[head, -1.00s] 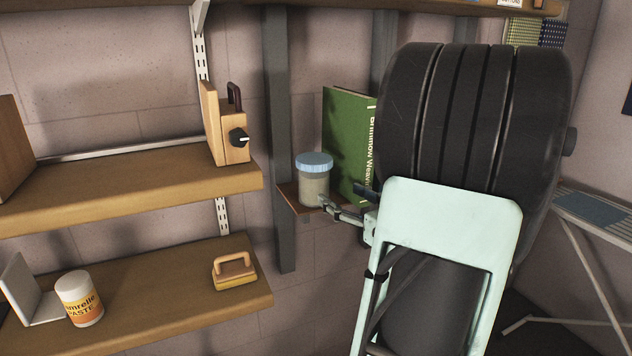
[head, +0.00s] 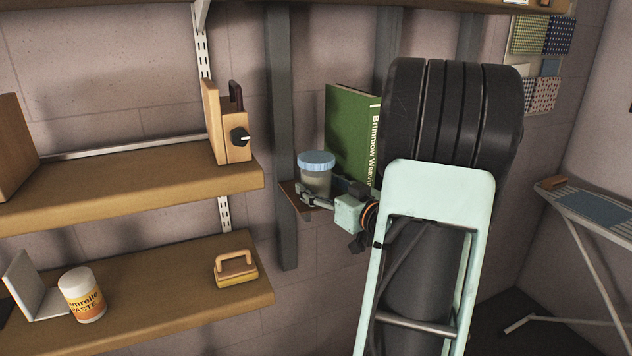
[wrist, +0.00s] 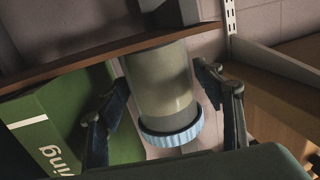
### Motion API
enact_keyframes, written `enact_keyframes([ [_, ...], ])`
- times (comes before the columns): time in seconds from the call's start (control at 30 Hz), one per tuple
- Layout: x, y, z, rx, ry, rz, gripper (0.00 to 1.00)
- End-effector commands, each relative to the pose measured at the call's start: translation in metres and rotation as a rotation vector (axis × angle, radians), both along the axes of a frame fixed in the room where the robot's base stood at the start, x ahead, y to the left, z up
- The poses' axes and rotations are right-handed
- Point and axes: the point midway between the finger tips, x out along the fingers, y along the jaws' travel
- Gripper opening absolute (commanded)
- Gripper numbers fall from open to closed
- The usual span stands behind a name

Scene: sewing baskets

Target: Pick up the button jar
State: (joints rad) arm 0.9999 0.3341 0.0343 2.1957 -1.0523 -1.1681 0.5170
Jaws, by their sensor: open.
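The button jar (head: 316,178) is a clear, greyish jar with a blue ridged lid. It stands upright on a small brown shelf (head: 291,197) in the head view. In the wrist view the jar (wrist: 160,85) appears upside down, between the two fingers of my gripper (wrist: 165,108). The fingers are open, one on each side of it, with a visible gap at least on the right. In the head view my gripper (head: 325,194) is at the jar's lower front and hides part of its base.
A green book (head: 350,130) stands right beside the jar, close to one finger. A dark post (head: 281,150) rises just left. Wooden shelves (head: 130,190) at left hold a wooden block with a knob (head: 231,130), a paste tub (head: 82,295) and a yellow-handled block (head: 236,268).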

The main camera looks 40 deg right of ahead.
Motion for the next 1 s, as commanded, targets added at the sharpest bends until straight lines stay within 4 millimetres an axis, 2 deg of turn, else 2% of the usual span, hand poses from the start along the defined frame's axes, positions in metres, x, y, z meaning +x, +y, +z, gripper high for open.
enact_keyframes([
  [0.1,0.0158,-0.0004,0.0,0.0,0.0,0.001,0.61],
  [0.33,0.0181,-0.0009,-0.0006,0.0,0.0,-0.001,0.61],
  [0.73,0.0178,-0.0009,-0.0007,-0.001,0.0,-0.001,0.18],
  [1.0,0.0179,-0.001,0.0015,-0.002,-0.002,-0.001,0.17],
])
